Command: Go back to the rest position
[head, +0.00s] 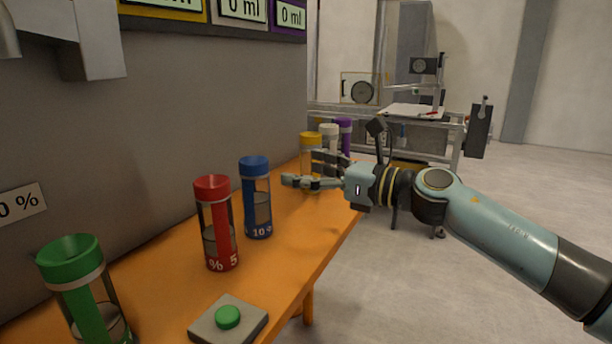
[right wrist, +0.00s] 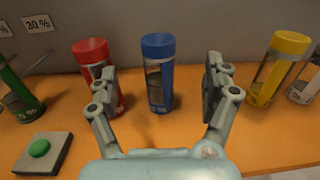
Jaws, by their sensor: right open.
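My right gripper (head: 312,170) is open and empty above the orange table, to the right of the blue-capped cylinder (head: 256,197) in the head view. In the right wrist view my right gripper's fingers (right wrist: 163,82) stand apart, with the blue-capped cylinder (right wrist: 158,73) seen upright beyond and between them. A red-capped cylinder (right wrist: 91,52) stands partly behind the left finger. A yellow-capped cylinder (right wrist: 278,68) stands to the right, apart from the fingers. My left gripper is not in view.
The orange table (head: 296,232) runs along a grey wall. A green-capped cylinder (head: 75,262) and a green button on a grey box (head: 229,320) are near. White-capped (head: 328,130) and purple-capped (head: 344,127) cylinders stand at the far end. Open floor (head: 500,200) lies right of the table.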

